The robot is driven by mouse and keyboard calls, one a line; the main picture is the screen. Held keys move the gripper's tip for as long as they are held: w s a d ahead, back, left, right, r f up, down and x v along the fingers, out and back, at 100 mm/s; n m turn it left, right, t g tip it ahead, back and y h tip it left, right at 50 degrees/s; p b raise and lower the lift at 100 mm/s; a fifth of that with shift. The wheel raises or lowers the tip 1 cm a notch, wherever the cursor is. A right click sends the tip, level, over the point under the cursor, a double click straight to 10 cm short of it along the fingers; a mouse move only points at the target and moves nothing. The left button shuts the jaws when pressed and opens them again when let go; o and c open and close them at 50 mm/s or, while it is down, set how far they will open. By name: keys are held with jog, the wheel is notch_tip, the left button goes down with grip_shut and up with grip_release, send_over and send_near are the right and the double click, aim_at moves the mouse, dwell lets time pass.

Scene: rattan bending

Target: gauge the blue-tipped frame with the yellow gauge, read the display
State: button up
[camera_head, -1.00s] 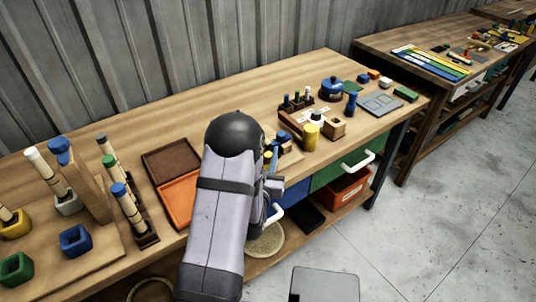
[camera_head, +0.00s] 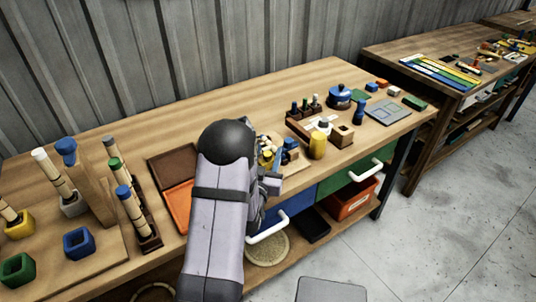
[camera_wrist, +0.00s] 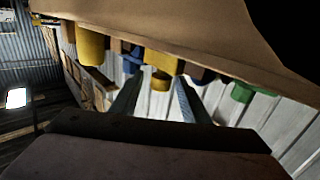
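My gripper (camera_head: 270,183) is at the table's front edge, partly hidden behind my forearm. In the wrist view its two fingers (camera_wrist: 157,98) are apart, with nothing clearly held. A small yellow piece (camera_wrist: 160,82) shows beyond and between them; I cannot tell whether it is the gauge. Small yellow and blue parts (camera_head: 267,158) stand just beyond the gripper in the head view, partly hidden by my arm. A blue-tipped rattan rod (camera_head: 131,208) leans in a dark rack at the left. I cannot make out a readable display.
A yellow cylinder (camera_head: 317,145) and a wooden block (camera_head: 341,135) stand right of the gripper. A brown and orange tray (camera_head: 178,200) lies left of my arm. Blue and green drawers (camera_head: 345,170) with white handles are below the table edge. The back strip of the table is clear.

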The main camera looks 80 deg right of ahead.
aim_at(267, 157)
jog(key=shift+a, duration=0.1)
jog(key=shift+a+b, duration=1.05)
jog(key=shift+a, duration=2.55)
jog(key=shift+r, duration=0.15)
